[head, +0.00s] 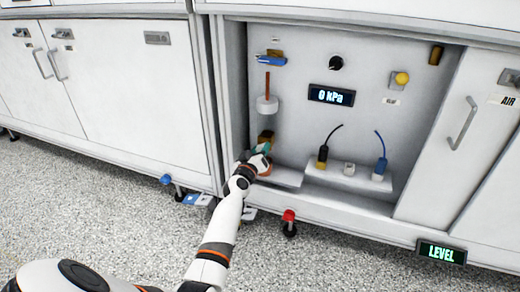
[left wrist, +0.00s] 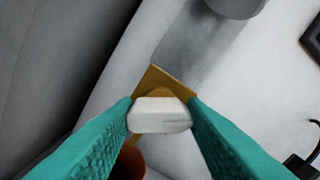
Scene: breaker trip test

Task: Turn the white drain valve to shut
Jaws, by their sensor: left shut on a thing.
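The drain valve has a brass body (head: 266,136) low on the left of the recessed panel, below a white cylinder (head: 267,105). Its white handle (left wrist: 160,115) shows in the left wrist view in front of the brass body (left wrist: 163,82). My left gripper (head: 263,150) reaches in from the left and is shut on the handle, with a teal finger on each side (left wrist: 160,120). In the head view the gripper hides the handle. An orange-brown round thing (left wrist: 130,160) is partly visible below the handle. My right gripper is not in view.
The panel also bears a blue-handled valve (head: 270,59), a black knob (head: 336,63), a kPa display (head: 331,95) and a yellow button (head: 402,78). Corded plugs stand on a white ledge (head: 345,180) right of the gripper. The recess's left wall (head: 236,100) is close to the gripper.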

